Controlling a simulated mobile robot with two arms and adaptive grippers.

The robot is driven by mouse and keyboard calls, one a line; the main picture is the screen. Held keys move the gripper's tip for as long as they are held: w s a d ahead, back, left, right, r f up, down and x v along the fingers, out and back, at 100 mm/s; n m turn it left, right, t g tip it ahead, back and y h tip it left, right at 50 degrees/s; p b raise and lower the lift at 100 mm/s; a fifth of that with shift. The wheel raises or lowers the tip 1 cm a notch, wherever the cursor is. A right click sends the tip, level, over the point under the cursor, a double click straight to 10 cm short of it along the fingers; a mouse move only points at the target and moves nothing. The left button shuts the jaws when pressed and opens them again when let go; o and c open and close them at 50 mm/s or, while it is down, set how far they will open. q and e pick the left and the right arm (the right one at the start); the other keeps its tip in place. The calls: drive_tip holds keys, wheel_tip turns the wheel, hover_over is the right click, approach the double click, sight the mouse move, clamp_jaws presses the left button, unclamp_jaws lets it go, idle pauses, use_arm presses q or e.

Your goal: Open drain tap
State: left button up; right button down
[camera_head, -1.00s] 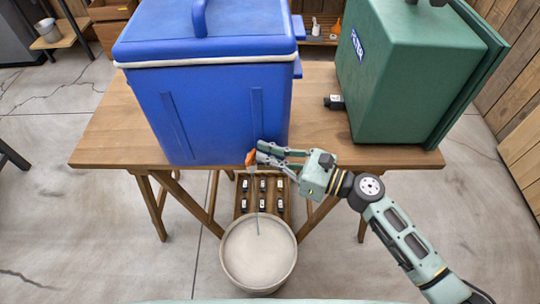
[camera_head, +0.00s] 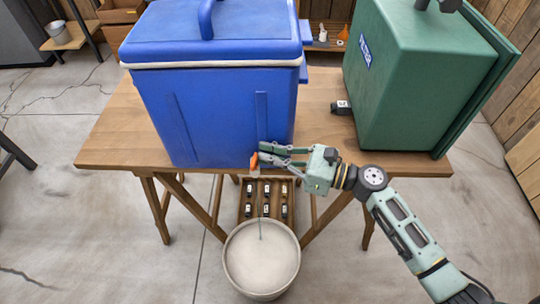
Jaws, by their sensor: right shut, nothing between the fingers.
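The blue cooler box (camera_head: 218,125) stands on the wooden table. Its small orange drain tap (camera_head: 254,161) shows at the lower right of its front, partly covered by my fingers. My right gripper (camera_head: 264,154) comes in from the right and is shut, its fingertips right beside the tap. I cannot tell whether they touch it. A round pale bucket (camera_head: 261,292) stands on the floor below the tap. A thin greenish streak (camera_head: 261,230) shows over the bucket; its upper part is hard to make out. My left gripper is not in view.
A green box (camera_head: 410,95) stands on the right of the wooden table (camera_head: 110,135), with a black fitting (camera_head: 342,107) at its lower left. A wooden rack (camera_head: 267,185) with several small dark items sits below the table, behind the bucket.

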drive_tip(key=shift+w+a, duration=0.15)
drive_tip(key=shift+a, duration=0.05)
idle(0.5)
drive_tip(key=v, duration=0.8)
